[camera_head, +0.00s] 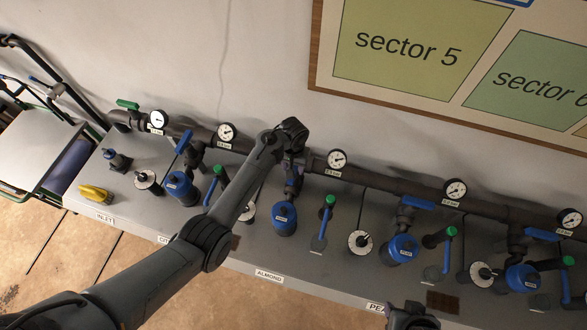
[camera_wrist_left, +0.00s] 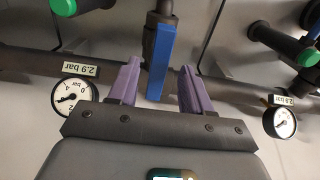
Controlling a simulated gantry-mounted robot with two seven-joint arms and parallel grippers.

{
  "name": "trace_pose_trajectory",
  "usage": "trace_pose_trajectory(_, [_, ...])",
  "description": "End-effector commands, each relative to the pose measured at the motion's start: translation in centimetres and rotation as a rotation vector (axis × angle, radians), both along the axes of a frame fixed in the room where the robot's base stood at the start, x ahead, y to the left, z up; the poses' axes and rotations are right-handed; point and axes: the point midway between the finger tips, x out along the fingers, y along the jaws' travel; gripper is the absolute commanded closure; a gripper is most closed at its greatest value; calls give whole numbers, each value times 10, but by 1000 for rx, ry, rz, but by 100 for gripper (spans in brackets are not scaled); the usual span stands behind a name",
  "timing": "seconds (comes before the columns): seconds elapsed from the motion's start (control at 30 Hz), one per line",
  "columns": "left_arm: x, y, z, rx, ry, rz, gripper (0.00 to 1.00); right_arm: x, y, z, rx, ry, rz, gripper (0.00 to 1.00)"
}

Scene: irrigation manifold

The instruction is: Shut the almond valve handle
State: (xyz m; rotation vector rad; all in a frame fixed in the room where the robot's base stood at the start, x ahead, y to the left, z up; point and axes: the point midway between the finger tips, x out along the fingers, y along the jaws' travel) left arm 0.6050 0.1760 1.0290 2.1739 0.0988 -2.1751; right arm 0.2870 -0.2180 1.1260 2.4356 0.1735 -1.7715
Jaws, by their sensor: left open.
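The almond valve handle is a blue bar (camera_wrist_left: 160,62) in the left wrist view. It lies along the dark branch pipe and points across the main pipe. My left gripper (camera_wrist_left: 158,82) is open, with one purple finger on each side of the handle and a gap to each. In the head view my left arm reaches over the bench to the main pipe above the ALMOND label (camera_head: 268,275), mostly hiding the handle there. A blue filter (camera_head: 284,218) hangs below. A dark part at the bottom edge seems to be my right gripper (camera_head: 412,318); its fingers are unclear.
Pressure gauges flank the left gripper, one (camera_wrist_left: 75,98) at left and one (camera_wrist_left: 281,122) at right. Another blue handle (camera_head: 417,202) lies along the main pipe (camera_head: 385,183) to the right. A green-capped blue lever (camera_head: 326,218) stands beside the almond filter. A yellow object (camera_head: 95,194) lies far left.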

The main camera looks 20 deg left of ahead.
Motion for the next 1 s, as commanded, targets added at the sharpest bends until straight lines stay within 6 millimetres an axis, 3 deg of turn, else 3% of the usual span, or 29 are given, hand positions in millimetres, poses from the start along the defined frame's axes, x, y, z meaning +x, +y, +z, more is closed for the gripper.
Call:
trace_pose_trajectory(0.2, [0, 0, -19, 0, 0, -1, 51, 0, -2, -3, -7, 0, 4, 57])
trace_pose_trajectory(0.57, [0, 0, -23, 0, -1, -1, 51, 0, -1, -3, -4, 0, 2, 57])
trace_pose_trajectory(0.9, [0, 0, -23, 0, 0, 0, 100, 0, 1, -3, 3, 0, -3, 57])
trace_pose_trajectory(1.0, [0, 0, -22, 0, 0, -1, 100, 0, 1, -3, 4, 1, -4, 57])
